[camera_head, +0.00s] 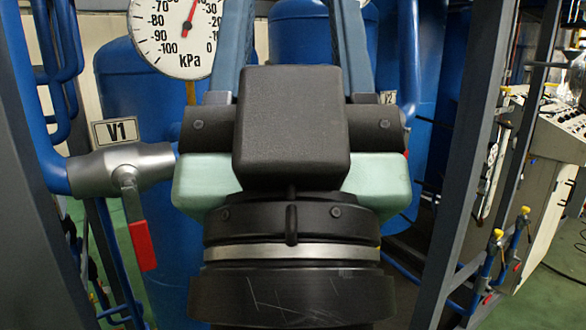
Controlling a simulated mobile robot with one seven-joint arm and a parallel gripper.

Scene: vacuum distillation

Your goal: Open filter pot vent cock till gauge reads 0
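The round white kPa gauge (170,30) is at the upper left, its top cut off. Its red needle points up and slightly right, well away from the 0 at lower right. A metal cock (110,170) under the label V1 (115,131) has a red-gripped lever (141,245) hanging down. I cannot tell whether this is the filter pot vent cock. My gripper's black body fills the middle, to the right of the cock and apart from its lever.
Blue tanks (119,82) stand behind my arm. A dark metal frame post (474,150) rises at the right, another at the far left. Blue pipes with yellow-topped fittings (497,234) and a control panel (555,125) are farther right. Part of another label (387,97) shows behind my arm.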

